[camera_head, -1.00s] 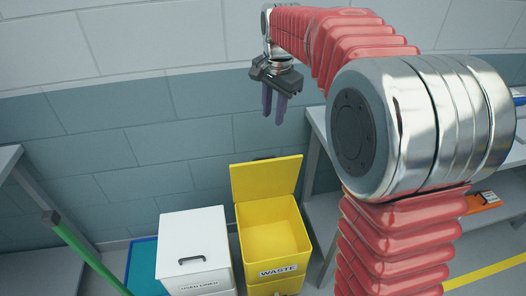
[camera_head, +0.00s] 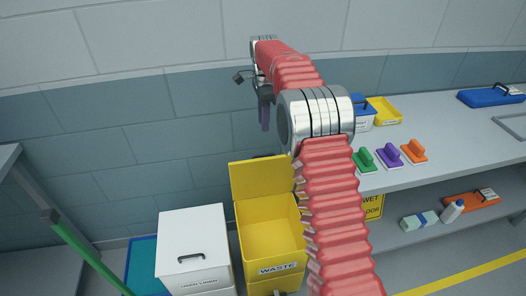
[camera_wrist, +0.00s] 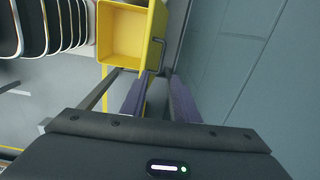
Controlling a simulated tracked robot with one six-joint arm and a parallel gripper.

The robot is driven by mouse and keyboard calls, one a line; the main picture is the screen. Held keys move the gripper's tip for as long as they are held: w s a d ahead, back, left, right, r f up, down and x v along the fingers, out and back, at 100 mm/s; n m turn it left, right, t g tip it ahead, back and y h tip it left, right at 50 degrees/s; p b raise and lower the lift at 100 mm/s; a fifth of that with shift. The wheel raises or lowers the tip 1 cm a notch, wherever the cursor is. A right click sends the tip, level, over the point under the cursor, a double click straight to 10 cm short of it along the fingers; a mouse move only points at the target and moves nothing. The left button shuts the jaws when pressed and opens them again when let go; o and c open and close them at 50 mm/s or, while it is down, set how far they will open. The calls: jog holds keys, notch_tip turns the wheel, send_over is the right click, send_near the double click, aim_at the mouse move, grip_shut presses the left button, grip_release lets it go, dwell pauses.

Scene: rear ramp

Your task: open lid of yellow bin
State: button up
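The yellow bin (camera_head: 270,238), labelled WASTE, stands on the floor against the wall. Its lid (camera_head: 262,180) is raised, standing up at the back edge, and the inside looks empty. The open yellow bin (camera_wrist: 124,34) also shows at the top of the wrist view. My gripper (camera_head: 265,118) is above the raised lid, apart from it in the head view, with its purple fingers pointing down. In the wrist view the two fingers (camera_wrist: 158,90) are spaced apart with nothing held between them. My arm hides part of the bin's right side.
A white lidded bin (camera_head: 194,246) stands close on the left. A green pole (camera_head: 85,255) leans farther left. A grey bench (camera_head: 450,140) on the right holds several coloured brushes and trays. The wall (camera_head: 130,130) is close behind the bins.

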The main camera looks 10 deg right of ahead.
jog(key=shift+w+f+m, duration=0.3)
jog(key=shift+w+f, duration=0.1)
jog(key=shift+f, duration=0.4)
notch_tip(320, 180, down, 14)
jog(key=shift+r, duration=0.1)
dwell(0.4)
jog(key=shift+c, duration=0.7)
grip_shut()
